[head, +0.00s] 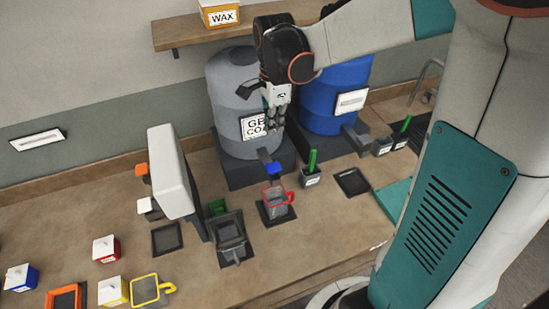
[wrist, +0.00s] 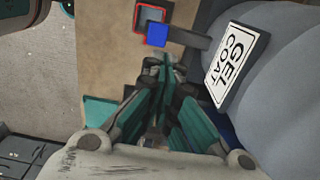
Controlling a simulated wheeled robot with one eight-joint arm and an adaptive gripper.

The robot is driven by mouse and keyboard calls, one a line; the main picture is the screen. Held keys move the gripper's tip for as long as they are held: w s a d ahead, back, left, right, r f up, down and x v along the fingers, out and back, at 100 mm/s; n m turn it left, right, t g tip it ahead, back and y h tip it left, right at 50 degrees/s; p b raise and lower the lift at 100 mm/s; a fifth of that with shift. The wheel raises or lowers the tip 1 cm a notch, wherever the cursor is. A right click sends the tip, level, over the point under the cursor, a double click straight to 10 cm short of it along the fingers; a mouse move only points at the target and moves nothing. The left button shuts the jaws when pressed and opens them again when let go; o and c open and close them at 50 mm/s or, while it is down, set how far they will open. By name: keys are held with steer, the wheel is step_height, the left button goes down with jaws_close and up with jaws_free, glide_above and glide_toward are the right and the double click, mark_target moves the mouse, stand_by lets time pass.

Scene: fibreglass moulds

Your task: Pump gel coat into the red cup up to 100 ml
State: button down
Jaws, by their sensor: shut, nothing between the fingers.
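The grey gel coat drum (head: 232,90) stands at the back, its label (wrist: 236,62) readable in the wrist view. A dispenser with a blue pad (head: 272,168) sticks out from its foot; the blue pad also shows in the wrist view (wrist: 157,35). The red cup (head: 277,199) stands on a dark square pad below the dispenser. Its red rim (wrist: 137,20) is partly hidden by the blue pad in the wrist view. The cup's fill level is too small to read. My gripper (head: 275,122) is shut and empty, in front of the drum and above the blue pad; its fingers (wrist: 158,68) are together.
A blue drum (head: 335,95) stands right of the grey one. A grey holder with a green stick (head: 311,170) is just right of the red cup. A grey upright panel (head: 172,170) and a dark stand (head: 231,237) are left. An empty dark pad (head: 352,181) lies right.

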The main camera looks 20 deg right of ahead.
mark_target(275, 165)
steer(key=shift+f, duration=0.15)
step_height(275, 165, down, 14)
steer(key=shift+r, duration=0.1)
stand_by(0.4)
step_height(275, 165, down, 4)
steer(key=b, duration=0.4)
steer(key=shift+r, duration=0.15)
steer(key=shift+s, duration=0.1)
steer(key=shift+r, duration=0.1)
stand_by(1.1)
